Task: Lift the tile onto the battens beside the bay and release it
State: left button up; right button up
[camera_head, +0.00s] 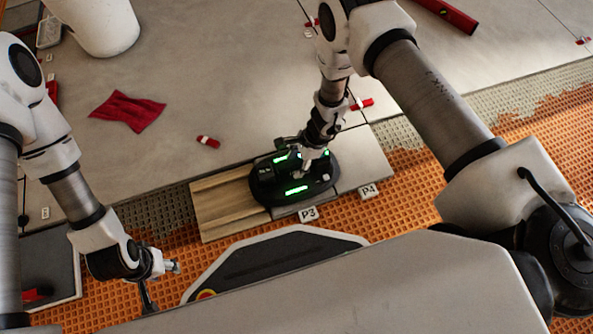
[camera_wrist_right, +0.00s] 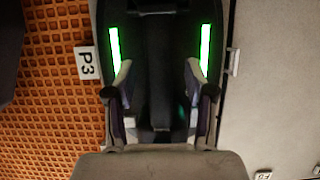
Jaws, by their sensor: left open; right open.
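A black suction lifter (camera_head: 295,190) with lit green strips sits by the P3 label (camera_head: 308,214). A narrow grey edge of the tile (camera_head: 290,211) shows below it; the lifter hides most of that tile. Wooden battens (camera_head: 222,207) lie just left of the lifter. My right gripper (camera_head: 318,152) is over the lifter. In the right wrist view, the open fingers of my right gripper (camera_wrist_right: 158,85) stand either side of the lifter's dark handle (camera_wrist_right: 158,60); contact cannot be told. My left gripper (camera_head: 161,283) is open and empty at lower left, away from the tile.
A grey tile (camera_head: 360,160) lies right of the lifter, by the P4 label (camera_head: 369,191). Orange matting (camera_head: 410,215) runs along the near side. A red cloth (camera_head: 128,111), a white bucket (camera_head: 103,25) and a red level (camera_head: 446,14) are on the grey floor.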

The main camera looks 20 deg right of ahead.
grip_shut()
jog(key=shift+r, duration=0.1)
jog(key=shift+r, duration=0.1)
notch_tip(320, 180, up, 17)
jog(key=p, duration=1.1)
jog(key=shift+r, duration=0.15)
